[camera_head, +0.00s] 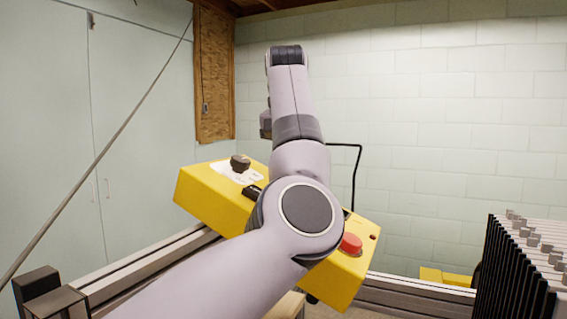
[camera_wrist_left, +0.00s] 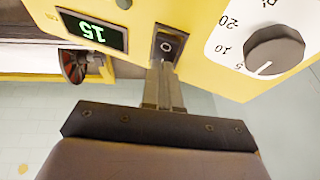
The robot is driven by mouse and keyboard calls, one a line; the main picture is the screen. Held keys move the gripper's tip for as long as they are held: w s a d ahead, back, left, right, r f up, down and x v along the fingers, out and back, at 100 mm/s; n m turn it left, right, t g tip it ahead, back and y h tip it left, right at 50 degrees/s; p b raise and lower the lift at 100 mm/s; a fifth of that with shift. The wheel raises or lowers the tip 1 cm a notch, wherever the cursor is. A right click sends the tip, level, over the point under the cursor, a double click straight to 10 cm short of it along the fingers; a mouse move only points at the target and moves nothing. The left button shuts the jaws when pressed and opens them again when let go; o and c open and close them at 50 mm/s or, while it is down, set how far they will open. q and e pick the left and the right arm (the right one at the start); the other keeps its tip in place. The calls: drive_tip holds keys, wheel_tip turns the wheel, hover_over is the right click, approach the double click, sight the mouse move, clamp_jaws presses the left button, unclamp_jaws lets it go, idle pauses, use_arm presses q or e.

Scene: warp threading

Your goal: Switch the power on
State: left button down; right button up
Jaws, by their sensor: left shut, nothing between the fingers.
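The yellow control box (camera_head: 213,202) stands in the middle of the head view, partly hidden behind my left arm. In the left wrist view its panel (camera_wrist_left: 200,22) appears upside down. A black power switch (camera_wrist_left: 167,46) with a round mark sits between a display (camera_wrist_left: 92,31) with green lit digits, which look like 15, and a black dial knob (camera_wrist_left: 273,51). My left gripper (camera_wrist_left: 164,72) is shut and empty. Its fingertips are at the switch's lower edge in that picture; I cannot tell whether they touch. The head view does not show the fingertips.
The dial knob (camera_head: 240,162) and a red button (camera_head: 351,243) stick out of the box. A metal rail (camera_head: 150,265) runs below it. A rack of black slats (camera_head: 515,270) stands at the right. A pale block wall (camera_head: 440,130) is behind.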

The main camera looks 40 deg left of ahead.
use_arm(q)
drive_tip(key=shift+w+a+f, duration=0.1)
drive_tip(key=shift+f, duration=0.05)
drive_tip(key=shift+s+d+f+b, duration=0.1)
drive_tip(key=shift+s+d+b, duration=0.15)
drive_tip(key=shift+b, duration=0.25)
drive_tip(key=shift+s, duration=0.45)
drive_tip(key=shift+r, duration=0.25)
